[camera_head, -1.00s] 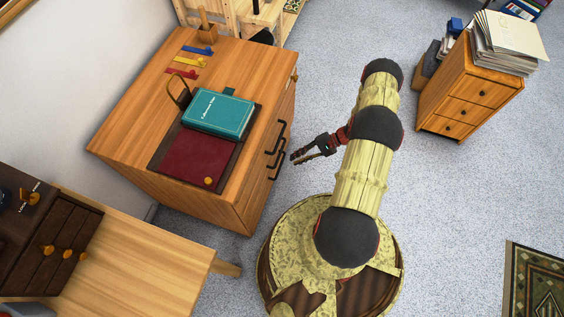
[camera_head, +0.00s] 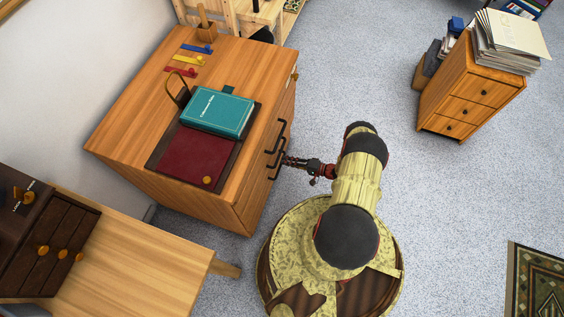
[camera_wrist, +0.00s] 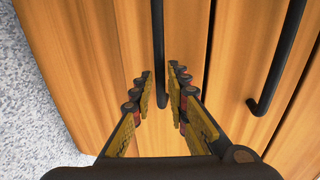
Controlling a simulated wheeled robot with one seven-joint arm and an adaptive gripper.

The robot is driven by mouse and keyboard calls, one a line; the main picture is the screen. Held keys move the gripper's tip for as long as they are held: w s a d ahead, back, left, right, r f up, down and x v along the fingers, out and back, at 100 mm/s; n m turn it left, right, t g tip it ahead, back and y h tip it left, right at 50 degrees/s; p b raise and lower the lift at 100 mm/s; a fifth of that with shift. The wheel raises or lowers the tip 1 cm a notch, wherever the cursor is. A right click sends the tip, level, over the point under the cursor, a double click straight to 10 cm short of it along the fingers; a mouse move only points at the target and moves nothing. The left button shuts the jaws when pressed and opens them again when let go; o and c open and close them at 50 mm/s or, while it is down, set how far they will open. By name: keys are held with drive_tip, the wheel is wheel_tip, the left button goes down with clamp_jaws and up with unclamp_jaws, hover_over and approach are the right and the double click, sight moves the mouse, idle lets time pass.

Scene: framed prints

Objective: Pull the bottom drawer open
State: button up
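The wooden drawer cabinet (camera_head: 222,205) stands at the left in the head view, with black bar handles on its right-hand front. The drawers look shut. The lowest handle (camera_head: 272,171) is partly hidden by my gripper (camera_head: 285,161), which is at the cabinet front. In the wrist view, the black handle nearest the floor (camera_wrist: 158,45) lies between the fingertips of my gripper (camera_wrist: 161,72). The fingers are open, one on each side of it, with gaps showing. A second handle (camera_wrist: 282,65) is to the right, on the drawer above.
A teal book (camera_head: 218,112) and a dark red folder (camera_head: 192,157) lie on the cabinet top. A wooden desk (camera_head: 150,265) is at the lower left. Carpet is free to the right, up to a small drawer unit (camera_head: 470,95) with papers.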

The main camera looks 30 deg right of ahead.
drive_tip(key=shift+x, duration=1.4)
drive_tip(key=shift+c, duration=0.8)
clamp_jaws()
